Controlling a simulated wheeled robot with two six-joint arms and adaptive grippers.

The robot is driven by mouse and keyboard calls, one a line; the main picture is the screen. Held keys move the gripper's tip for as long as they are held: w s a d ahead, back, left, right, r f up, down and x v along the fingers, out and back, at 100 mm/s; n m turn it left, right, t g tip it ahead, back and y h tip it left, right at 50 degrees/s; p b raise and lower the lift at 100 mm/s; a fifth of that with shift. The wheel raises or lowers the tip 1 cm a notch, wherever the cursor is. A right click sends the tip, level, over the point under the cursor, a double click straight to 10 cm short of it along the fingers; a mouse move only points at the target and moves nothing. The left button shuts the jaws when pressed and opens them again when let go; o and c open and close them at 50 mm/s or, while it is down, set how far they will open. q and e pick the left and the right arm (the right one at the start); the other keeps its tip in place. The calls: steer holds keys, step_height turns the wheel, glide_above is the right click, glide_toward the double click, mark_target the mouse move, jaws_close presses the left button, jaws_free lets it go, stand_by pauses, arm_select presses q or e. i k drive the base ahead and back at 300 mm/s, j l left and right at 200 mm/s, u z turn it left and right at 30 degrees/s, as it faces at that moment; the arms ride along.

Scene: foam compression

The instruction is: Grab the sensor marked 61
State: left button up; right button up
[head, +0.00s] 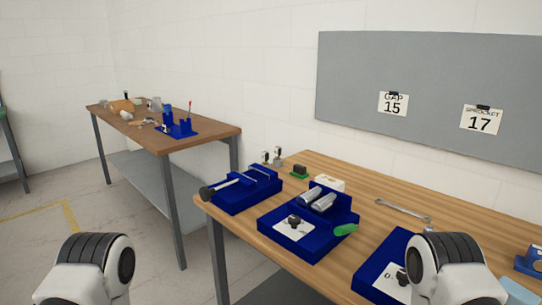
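I cannot make out a mark 61 on anything in the head view, so I cannot tell which thing is the sensor. Two small upright pieces, a left one (265,158) and a right one (278,158), stand at the back left of the near wooden table (385,190); any marks on them are too small to read. A small dark block on a green base (298,171) sits to their right. White and black parts of my arms show at the lower left and lower right. Neither gripper shows.
Blue fixtures stand on the near table: a vise-like one (236,196), one bearing metal cylinders (300,240), and one at the front (375,275). A wrench (403,210) lies behind. A second table (205,137) with parts stands left.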

mark_target(265, 155)
steer(key=i+j+z, duration=0.1)
steer(key=z, duration=0.4)
steer(key=j+z, duration=0.25)
steer(key=z, duration=0.2)
steer(key=i+j+z, duration=0.1)
steer(key=j+z, duration=0.15)
steer(key=z, duration=0.25)
steer(key=j+z, duration=0.15)
steer(key=j, duration=0.65)
steer(key=j+z, duration=0.2)
steer(key=j, duration=0.6)
steer(key=k+j+z, duration=0.15)
steer(key=j, duration=0.65)
